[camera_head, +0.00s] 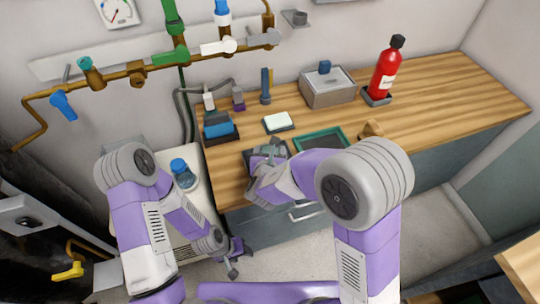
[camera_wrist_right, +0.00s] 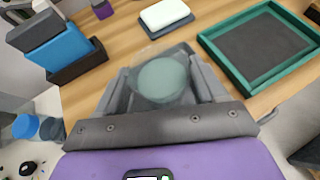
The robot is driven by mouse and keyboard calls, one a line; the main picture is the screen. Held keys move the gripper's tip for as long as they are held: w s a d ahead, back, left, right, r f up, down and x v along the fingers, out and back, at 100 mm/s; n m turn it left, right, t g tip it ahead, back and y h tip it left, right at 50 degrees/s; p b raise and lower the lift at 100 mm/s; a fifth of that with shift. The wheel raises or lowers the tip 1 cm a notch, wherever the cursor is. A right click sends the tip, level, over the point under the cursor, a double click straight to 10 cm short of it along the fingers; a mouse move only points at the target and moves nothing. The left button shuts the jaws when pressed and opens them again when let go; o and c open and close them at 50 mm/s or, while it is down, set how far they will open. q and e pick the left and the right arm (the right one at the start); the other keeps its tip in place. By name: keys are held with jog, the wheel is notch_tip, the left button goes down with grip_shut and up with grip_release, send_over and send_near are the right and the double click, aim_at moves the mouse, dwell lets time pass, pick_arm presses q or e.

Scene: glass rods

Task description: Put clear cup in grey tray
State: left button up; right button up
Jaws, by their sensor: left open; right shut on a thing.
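The clear cup (camera_wrist_right: 163,80) is see-through with a pale greenish round face. It sits between the fingers of my right gripper (camera_wrist_right: 162,88) in the right wrist view. That gripper (camera_head: 268,152) is shut on it above the counter's front left part. A dark grey flat shape (camera_head: 249,157) shows partly under the gripper in the head view. It may be the grey tray, but the gripper and arm hide most of it. I cannot tell whether the cup touches it. My left gripper (camera_head: 234,262) is open and empty, low in front of the counter.
A green-rimmed tray with a dark inside (camera_head: 346,141) lies right of the right gripper. A white block on a dark base (camera_head: 278,122) lies behind it. A blue-and-dark holder (camera_head: 218,127), grey box (camera_head: 328,88) and red bottle (camera_head: 385,72) stand farther back. The right counter is clear.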

jog(key=shift+f, duration=0.45)
jog(key=shift+r, duration=0.1)
jog(key=shift+f, duration=0.2)
jog(key=o, duration=1.1)
jog(key=shift+r, duration=0.1)
jog(key=shift+o, duration=0.2)
